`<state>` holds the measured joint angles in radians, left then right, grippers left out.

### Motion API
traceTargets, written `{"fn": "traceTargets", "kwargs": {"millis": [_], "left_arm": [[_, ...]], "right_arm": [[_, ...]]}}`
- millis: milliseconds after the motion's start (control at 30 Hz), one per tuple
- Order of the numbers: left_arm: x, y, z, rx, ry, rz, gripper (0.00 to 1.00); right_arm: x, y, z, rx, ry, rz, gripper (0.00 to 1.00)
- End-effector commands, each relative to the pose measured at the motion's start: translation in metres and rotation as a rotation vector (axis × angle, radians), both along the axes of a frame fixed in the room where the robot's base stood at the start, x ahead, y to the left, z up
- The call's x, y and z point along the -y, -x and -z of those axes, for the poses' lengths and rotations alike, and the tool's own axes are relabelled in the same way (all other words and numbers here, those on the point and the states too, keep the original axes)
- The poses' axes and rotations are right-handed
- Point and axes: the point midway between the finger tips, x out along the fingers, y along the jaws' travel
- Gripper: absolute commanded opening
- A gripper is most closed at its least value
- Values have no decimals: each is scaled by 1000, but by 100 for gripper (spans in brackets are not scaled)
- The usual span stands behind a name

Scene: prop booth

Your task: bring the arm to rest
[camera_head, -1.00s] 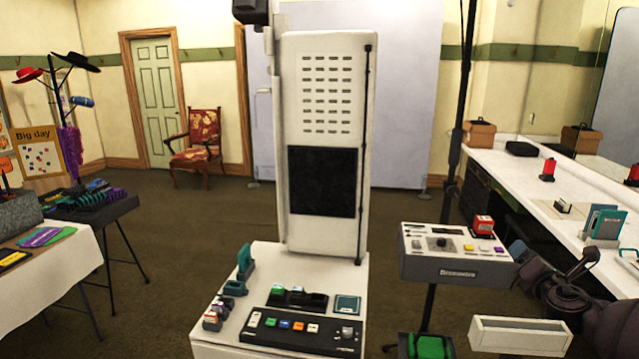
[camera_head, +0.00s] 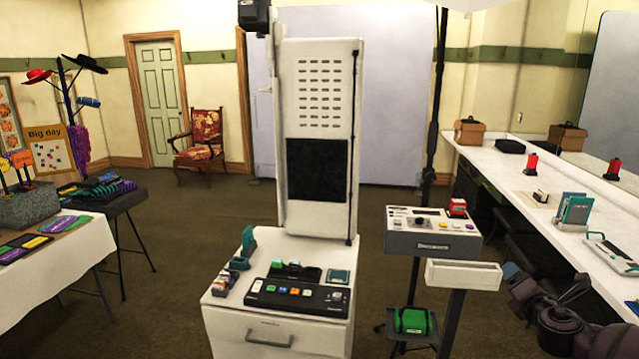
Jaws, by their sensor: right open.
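My right arm enters at the lower right edge, and its dark gripper (camera_head: 516,284) is over the floor beside the white counter. It is open, with nothing visible between its fingers, though the dark parts overlap and are hard to separate. It appears to the right of a white box-shaped tray (camera_head: 463,275) on a dark post. I cannot tell whether they are close in depth. My left gripper is not in view.
A white booth cabinet (camera_head: 225,322) with a button panel stands in the middle. A grey control box (camera_head: 432,246) on a stand and a green pouch (camera_head: 413,320) are right of it. The white counter (camera_head: 575,232) runs along the right. Open floor (camera_head: 150,325) lies left.

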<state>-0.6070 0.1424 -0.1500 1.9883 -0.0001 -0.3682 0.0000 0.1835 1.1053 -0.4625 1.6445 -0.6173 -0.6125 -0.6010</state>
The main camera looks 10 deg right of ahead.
Motion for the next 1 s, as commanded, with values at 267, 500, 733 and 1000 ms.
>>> {"fn": "traceTargets", "kwargs": {"millis": [267,500,733,1000], "left_arm": [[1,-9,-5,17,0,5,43],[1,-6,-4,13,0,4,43],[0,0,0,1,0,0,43],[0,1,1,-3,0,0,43]], "right_arm": [[-64,48,96,-79,-429,2,69],[-143,122,178,-137,-975,85,69],[-206,195,219,-119,-1500,246,69],[-248,262,231,11,-2001,472,69]]}}
